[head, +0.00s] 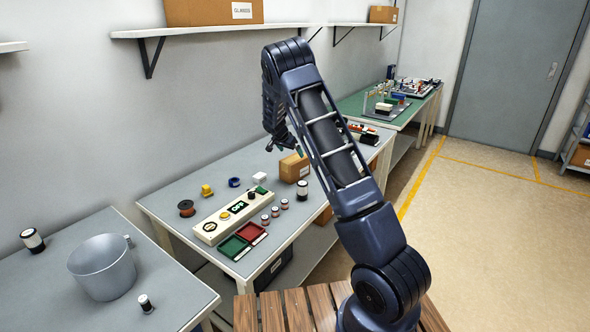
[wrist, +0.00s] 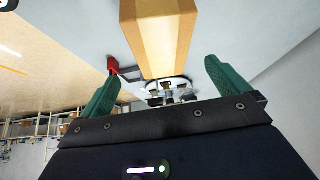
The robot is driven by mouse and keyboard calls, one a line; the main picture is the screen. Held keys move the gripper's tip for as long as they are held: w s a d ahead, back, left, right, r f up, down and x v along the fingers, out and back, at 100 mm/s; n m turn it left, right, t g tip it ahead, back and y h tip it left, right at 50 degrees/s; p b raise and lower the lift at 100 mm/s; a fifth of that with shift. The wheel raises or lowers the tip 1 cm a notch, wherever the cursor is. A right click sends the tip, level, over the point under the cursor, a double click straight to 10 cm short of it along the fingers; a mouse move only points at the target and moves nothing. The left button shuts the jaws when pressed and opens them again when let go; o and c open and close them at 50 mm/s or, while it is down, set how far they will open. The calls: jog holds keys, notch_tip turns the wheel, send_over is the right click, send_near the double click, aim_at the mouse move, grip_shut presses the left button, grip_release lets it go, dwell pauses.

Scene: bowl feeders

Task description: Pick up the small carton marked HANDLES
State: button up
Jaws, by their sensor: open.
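A small brown carton (head: 292,169) stands on the grey middle table, with a white label on its right side too small to read. It also shows in the wrist view (wrist: 158,40) at the top middle, running off the top edge. My gripper (head: 283,146) is just above and beside the carton in the head view, partly hidden by my arm. In the wrist view its two green fingers (wrist: 162,76) are spread apart with nothing between them. The carton lies ahead of the gap between the fingertips, and I cannot tell how far.
Red and green trays (head: 233,247) sit at the front. A wall shelf (head: 190,31) bears a larger labelled carton (head: 213,12). A bucket (head: 103,268) stands on the left table.

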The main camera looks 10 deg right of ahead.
aim_at(295, 158)
jog(key=x, duration=0.8)
jog(key=shift+w, duration=0.2)
jog(key=c, duration=1.6)
